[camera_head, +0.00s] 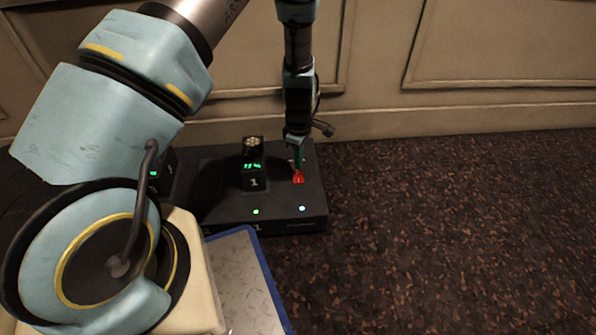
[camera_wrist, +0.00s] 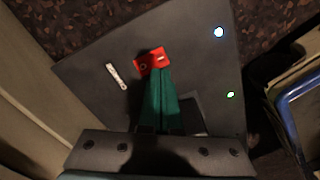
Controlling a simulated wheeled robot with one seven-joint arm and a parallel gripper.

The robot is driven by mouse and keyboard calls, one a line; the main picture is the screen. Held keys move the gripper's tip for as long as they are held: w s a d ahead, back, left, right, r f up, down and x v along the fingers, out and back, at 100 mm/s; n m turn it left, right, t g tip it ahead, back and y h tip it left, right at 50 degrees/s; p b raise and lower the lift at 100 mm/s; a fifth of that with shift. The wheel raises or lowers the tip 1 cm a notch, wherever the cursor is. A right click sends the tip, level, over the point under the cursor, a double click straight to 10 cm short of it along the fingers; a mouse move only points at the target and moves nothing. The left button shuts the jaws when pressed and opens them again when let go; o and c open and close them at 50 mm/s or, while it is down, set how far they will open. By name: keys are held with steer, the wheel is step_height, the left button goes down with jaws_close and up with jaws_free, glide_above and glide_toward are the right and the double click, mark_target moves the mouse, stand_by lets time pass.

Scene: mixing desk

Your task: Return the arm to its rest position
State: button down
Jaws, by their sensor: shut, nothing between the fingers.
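My arm reaches from the left across the head view and down to a black desk unit (camera_head: 285,215). My gripper (camera_head: 298,168) points down with its green fingers closed together and nothing held. The fingertips are right at a small red block (camera_head: 298,178) on the unit's top. In the wrist view the shut green fingers (camera_wrist: 159,72) end at the lower edge of the red block (camera_wrist: 152,62). I cannot tell whether they touch it. A pale slot or strip (camera_wrist: 117,76) lies left of the block.
A black device marked 1 (camera_head: 254,165), with a green display, stands left of my gripper. Green (camera_head: 256,212) and bluish (camera_head: 302,208) lights show on the unit's front. A blue-edged metal plate (camera_head: 243,275) is nearer. A panelled wall (camera_head: 480,60) stands behind; dark floor (camera_head: 450,230) at right is clear.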

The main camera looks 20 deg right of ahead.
steer(key=shift+r+p, duration=0.3)
steer(key=shift+r, duration=0.3)
steer(key=w+a+r+m+p, duration=0.1)
steer(key=w+a+r+m, duration=0.1)
steer(key=a+r, duration=0.65)
steer(key=w+a+r+m+p, duration=0.2)
steer(key=a+r, duration=0.4)
steer(key=r, duration=0.5)
steer(key=s+a+r+m+t+p, duration=0.1)
steer(key=s+a+r+m, duration=0.25)
steer(key=a+r, duration=0.4)
steer(key=s+a+r+m+t+p, duration=0.15)
steer(key=s+a+r, duration=0.25)
steer(key=a+r, duration=0.4)
steer(key=w+p+v, duration=0.2)
steer(key=p+v, duration=1)
steer(key=w+a+r+p+v, duration=0.1)
steer(key=w+p+v, duration=0.2)
steer(key=p+v, duration=0.9)
steer(key=w+a+p+v, duration=0.1)
steer(key=w+p+v, duration=0.1)
steer(key=p+v, duration=1)
steer(key=shift+r+m+g+p, duration=0.3)
steer(key=shift+r+g+p, duration=0.2)
steer(key=shift+p, duration=0.2)
steer(key=shift+w, duration=0.1)
